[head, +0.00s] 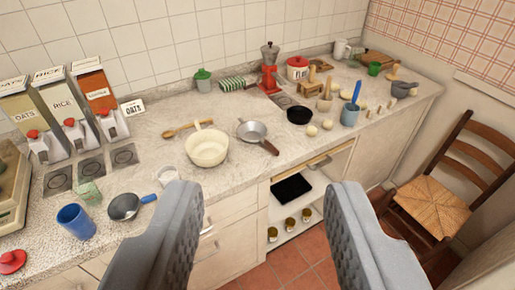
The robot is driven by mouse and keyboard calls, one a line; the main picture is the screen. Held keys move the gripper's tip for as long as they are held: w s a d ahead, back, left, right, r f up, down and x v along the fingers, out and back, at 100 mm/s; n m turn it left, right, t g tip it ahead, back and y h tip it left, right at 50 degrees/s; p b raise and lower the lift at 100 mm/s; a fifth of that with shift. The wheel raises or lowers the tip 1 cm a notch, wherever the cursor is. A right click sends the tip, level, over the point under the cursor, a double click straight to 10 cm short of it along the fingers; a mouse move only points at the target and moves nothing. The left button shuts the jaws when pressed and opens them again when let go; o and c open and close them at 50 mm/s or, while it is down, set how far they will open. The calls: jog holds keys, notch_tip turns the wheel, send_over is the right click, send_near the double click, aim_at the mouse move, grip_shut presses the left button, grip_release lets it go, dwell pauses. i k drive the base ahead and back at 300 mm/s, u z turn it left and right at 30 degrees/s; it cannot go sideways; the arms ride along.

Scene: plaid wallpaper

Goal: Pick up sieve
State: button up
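A round grey mesh-like bowl with a blue handle (124,207), which looks like the sieve, lies on the counter at the lower left, its handle pointing right. A second shallow grey bowl or pan with a brown handle (252,131) lies further back near the middle; I cannot tell for sure which is the sieve. My gripper (264,187) is open and empty, its two grey fingers wide apart in front of the counter. The blue-handled bowl is left of my left finger, and nothing touches it.
A blue cup (76,222) and a small clear glass (90,193) stand close by the blue-handled bowl. A cream mixing bowl (207,148) with a wooden spoon (187,128) sits behind. Cereal dispensers (60,100) line the left wall. A chair (437,205) stands at right.

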aim_at(252, 131)
jog(key=k, duration=1.05)
jog(key=z, duration=0.45)
jog(key=i, duration=2.6)
jog(key=u, duration=0.9)
